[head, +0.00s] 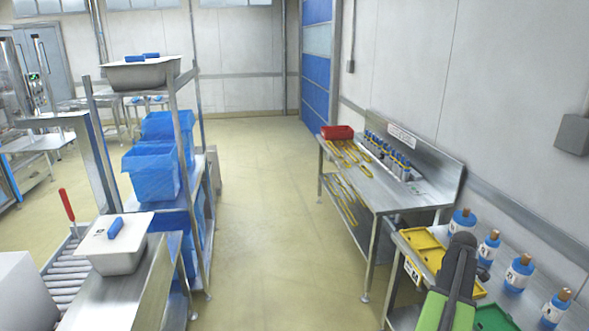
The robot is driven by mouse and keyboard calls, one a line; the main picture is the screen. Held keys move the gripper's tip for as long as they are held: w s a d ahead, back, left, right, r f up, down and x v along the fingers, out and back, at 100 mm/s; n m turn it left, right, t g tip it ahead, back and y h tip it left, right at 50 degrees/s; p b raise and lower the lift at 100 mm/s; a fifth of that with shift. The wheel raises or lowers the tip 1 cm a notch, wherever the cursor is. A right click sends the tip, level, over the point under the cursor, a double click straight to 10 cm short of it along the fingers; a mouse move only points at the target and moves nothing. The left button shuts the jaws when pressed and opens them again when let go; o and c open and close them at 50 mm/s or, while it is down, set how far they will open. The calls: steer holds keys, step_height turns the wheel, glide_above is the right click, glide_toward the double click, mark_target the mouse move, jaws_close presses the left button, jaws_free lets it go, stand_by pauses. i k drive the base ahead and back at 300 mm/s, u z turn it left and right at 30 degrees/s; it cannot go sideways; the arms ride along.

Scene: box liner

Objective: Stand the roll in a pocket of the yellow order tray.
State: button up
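The yellow order tray (423,240) is on the near right steel bench, with a white tag on the bench's front edge below it. Part of the tray is hidden behind my arm. Several blue rolls with white labels and brown cores stand upright along the back of that bench; the nearest to the tray is a roll (463,221) just behind my arm's end. My gripper (463,243) is at the end of the dark and green arm, beside the tray.
A green tray (493,318) lies nearer me on the same bench. Farther on, a steel table (385,195) holds yellow strips, a red bin (337,132) and small blue-topped items. At left are a rack with blue crates (150,175) and a roller conveyor. The aisle floor is clear.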

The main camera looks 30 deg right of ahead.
mark_target(421, 241)
steer(key=z, duration=0.3)
steer(key=i, duration=1.6)
steer(key=z, duration=0.9)
steer(key=i, duration=1.55)
steer(key=z, duration=0.45)
steer(key=i, duration=0.4)
steer(key=z, duration=0.25)
